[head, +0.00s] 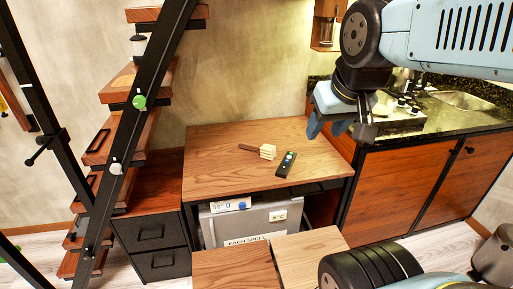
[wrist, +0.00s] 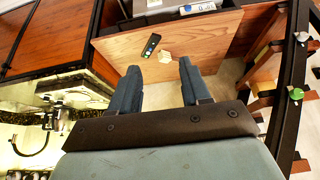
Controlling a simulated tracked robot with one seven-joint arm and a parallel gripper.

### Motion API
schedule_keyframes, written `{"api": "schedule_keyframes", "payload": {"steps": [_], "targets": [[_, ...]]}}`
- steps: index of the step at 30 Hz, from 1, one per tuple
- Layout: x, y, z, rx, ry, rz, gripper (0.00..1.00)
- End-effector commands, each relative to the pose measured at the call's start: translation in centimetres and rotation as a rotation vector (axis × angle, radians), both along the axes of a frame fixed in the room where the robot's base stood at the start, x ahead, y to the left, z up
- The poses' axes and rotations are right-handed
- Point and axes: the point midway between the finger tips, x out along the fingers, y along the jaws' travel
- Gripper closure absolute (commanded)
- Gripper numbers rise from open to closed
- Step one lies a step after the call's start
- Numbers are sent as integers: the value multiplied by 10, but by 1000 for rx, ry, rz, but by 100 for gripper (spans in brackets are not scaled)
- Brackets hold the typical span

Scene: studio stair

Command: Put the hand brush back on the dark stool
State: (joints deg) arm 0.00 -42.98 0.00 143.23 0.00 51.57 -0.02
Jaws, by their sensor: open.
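The hand brush (head: 260,150), with a brown handle and cream bristles, lies on the wooden table. In the wrist view its pale bristles (wrist: 165,57) show beyond and between my fingertips; its handle is hard to make out there. My gripper (head: 340,126) is open and empty, raised above the table's right side, to the right of the brush and apart from it. Both fingers also show in the wrist view (wrist: 159,68). A darker brown wooden top (head: 233,270), seemingly the dark stool, stands at the front, lower than the table and cut off by the frame's bottom edge.
A black remote (head: 286,164) lies close beside the brush. A lighter wooden top (head: 311,256) adjoins the darker one. A grey box (head: 250,220) stands under the table. A black-framed stair (head: 130,120) rises at left; a kitchen counter (head: 460,118) stands at right. The table's left half is clear.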

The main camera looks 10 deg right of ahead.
Motion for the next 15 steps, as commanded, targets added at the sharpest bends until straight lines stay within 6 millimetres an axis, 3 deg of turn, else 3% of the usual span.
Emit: {"api": "schedule_keyframes", "payload": {"steps": [5,8,15], "targets": [[13,0,6,-3,14,18,35],[32,0,12,-8,34,49,28],[98,-2,24,-27,96,135,28]]}}
